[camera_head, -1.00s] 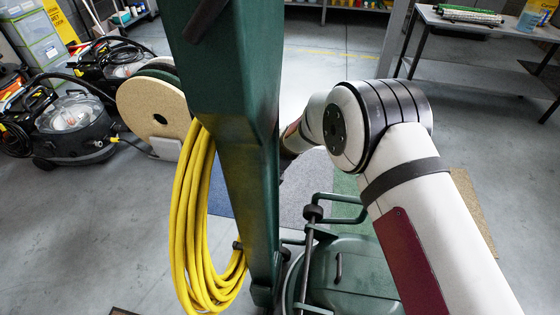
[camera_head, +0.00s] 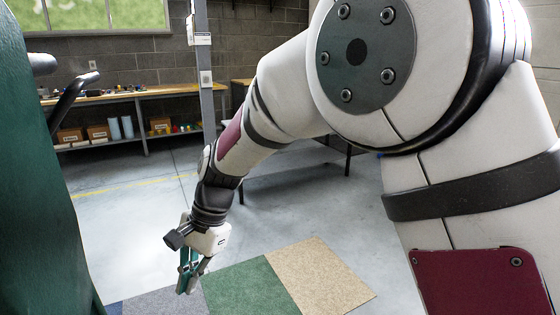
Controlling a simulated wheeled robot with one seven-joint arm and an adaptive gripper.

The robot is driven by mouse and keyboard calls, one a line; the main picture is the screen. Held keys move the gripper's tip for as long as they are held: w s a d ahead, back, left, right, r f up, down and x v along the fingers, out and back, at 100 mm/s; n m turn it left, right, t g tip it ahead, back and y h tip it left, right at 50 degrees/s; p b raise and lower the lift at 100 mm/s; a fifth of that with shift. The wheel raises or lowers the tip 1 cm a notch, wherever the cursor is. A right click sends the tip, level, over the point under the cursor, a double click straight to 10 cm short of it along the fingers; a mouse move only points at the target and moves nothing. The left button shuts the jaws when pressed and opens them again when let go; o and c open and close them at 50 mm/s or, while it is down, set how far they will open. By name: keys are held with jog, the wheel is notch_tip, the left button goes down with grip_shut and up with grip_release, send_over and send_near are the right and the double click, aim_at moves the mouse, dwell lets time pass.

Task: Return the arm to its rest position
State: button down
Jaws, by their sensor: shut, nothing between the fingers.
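My arm, white with dark bands and maroon panels, reaches from the right side down to the lower left. My gripper (camera_head: 186,290) hangs at its end with the teal fingers pointing down. It is shut and empty. In the picture it overlaps the grey carpet square, but its height above the floor is hard to tell. The large round arm joint hides part of the room at the upper right.
Blue, grey (camera_head: 167,302), green (camera_head: 245,288) and tan (camera_head: 321,274) carpet squares lie on the concrete floor. A wooden workbench (camera_head: 137,95) with boxes stands along the back wall. A grey post (camera_head: 204,75) rises before it. Open floor lies between.

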jog(key=s+d+r+n+t, duration=0.1)
jog(key=s+d+r, duration=0.25)
jog(key=d, duration=0.35)
jog(key=s+d+r+n+h, duration=0.1)
jog(key=s+d+r, duration=0.1)
jog(key=d+r, duration=0.45)
jog(key=s+d+r+n+t, duration=0.1)
jog(key=s+d+r, duration=0.15)
jog(key=d, duration=0.55)
jog(key=s+d+f+n+h, duration=0.2)
jog(key=s+d, duration=1.4)
jog(key=s, duration=0.3)
notch_tip(320, 180, up, 29)
jog(key=t+p, duration=0.4)
jog(key=p, duration=2.3)
jog(key=shift+d+r+t+h+p, duration=0.15)
jog(key=shift+t+h+p, duration=0.15)
